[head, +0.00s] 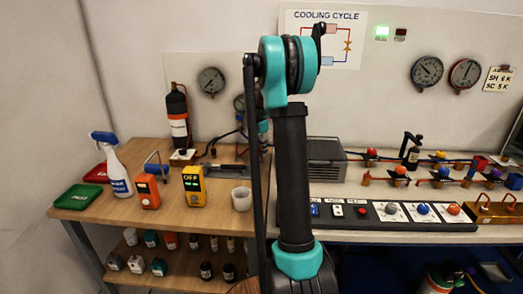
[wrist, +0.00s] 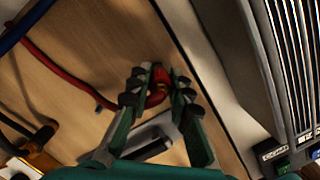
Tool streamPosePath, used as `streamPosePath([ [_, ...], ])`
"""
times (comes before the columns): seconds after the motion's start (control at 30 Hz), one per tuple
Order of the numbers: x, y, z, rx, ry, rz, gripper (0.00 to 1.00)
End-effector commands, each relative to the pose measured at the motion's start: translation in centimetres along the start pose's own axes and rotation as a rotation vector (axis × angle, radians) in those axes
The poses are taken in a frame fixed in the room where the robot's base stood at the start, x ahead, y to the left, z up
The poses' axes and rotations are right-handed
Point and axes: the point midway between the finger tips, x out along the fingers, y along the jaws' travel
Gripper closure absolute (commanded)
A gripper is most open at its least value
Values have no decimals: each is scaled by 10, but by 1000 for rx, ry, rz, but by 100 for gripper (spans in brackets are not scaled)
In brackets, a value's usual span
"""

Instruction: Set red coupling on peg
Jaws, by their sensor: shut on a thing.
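My gripper (wrist: 155,88) shows in the wrist view, pointing down toward the wooden bench. In the head view my arm stands in front of the bench middle, and the gripper and coupling do not show. I cannot make out the peg in either view.
A red hose (wrist: 65,75) lies left of my gripper in the wrist view. A pale grey block (wrist: 150,138) lies below the fingers. A ribbed grey box (head: 326,158) stands right of my arm.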

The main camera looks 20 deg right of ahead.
Motion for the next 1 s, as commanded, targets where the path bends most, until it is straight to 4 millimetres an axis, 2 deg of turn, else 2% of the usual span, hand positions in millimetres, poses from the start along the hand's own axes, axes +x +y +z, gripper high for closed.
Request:
streamPosePath([
  [1.0,23,0,-3,0,0,0,100],
])
